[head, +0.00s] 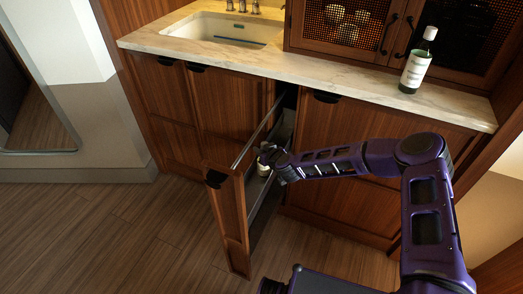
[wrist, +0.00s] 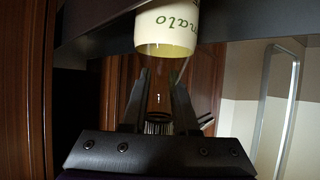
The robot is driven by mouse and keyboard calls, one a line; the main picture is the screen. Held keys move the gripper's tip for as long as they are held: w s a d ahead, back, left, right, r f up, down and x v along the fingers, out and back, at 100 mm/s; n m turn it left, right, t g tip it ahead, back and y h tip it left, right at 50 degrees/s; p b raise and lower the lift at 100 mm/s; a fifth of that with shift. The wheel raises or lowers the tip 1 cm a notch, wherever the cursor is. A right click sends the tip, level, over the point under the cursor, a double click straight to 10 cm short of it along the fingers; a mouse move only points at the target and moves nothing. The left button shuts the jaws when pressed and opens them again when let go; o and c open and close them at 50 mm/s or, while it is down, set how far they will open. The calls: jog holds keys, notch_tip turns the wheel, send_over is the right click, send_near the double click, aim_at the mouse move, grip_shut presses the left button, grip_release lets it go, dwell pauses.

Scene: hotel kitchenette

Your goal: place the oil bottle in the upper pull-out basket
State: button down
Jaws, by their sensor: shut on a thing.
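The pull-out (head: 228,222) stands open from the lower cabinets, with a metal rail (head: 258,132) along its top. My gripper (head: 268,158) is at the upper part of the pull-out, beside its front panel. It is shut on the oil bottle, whose pale label (head: 263,168) shows small below the fingers. In the wrist view the cream label with green lettering (wrist: 167,28) is beyond my fingertips (wrist: 158,85), and clear brownish glass shows between the fingers. I cannot tell whether the bottle touches the basket floor, which is mostly hidden.
A dark green bottle with a white label (head: 416,62) stands on the marble counter (head: 330,75). A sink (head: 226,28) is at the back left. Closed wooden doors (head: 340,140) flank the pull-out. The floor (head: 110,225) at left is clear.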

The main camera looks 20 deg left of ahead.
jog(key=c, duration=0.6)
grip_release()
jog(key=shift+d, duration=0.1)
jog(key=p+v, duration=0.1)
jog(key=v, duration=1.1)
jog(key=shift+p, duration=0.3)
